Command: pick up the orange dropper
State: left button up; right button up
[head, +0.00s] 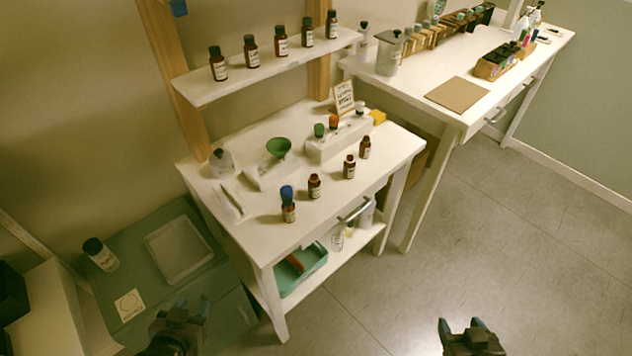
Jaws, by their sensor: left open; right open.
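The orange dropper (333,122) stands upright in a white holder block (345,138) on the white table, between a green dropper (319,130) and a white-and-dark one (359,108). Only its orange bulb shows clearly; its lower part is hidden in the block. My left gripper (190,312) is open and empty at the bottom, low and in front of the table. My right gripper (468,328) is open and empty at the bottom right, over the floor. Both are well apart from the dropper.
Several brown bottles stand in front of the block, one with a blue top (287,195). A green funnel (278,148) sits to its left, a small sign (343,97) behind. A shelf (265,68) with bottles overhangs the table's back. Floor (440,260) at right is clear.

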aim_at(333, 120)
jog(key=l+u, duration=0.1)
jog(key=u, duration=0.35)
jog(key=i+l+u, duration=0.1)
jog(key=u, duration=0.35)
jog(key=l+u, duration=0.2)
jog(key=u, duration=0.2)
jog(key=l+u, duration=0.25)
jog(key=l, duration=0.15)
jog(key=k+l+u, duration=0.15)
jog(key=l+u, duration=0.15)
jog(key=l, duration=0.1)
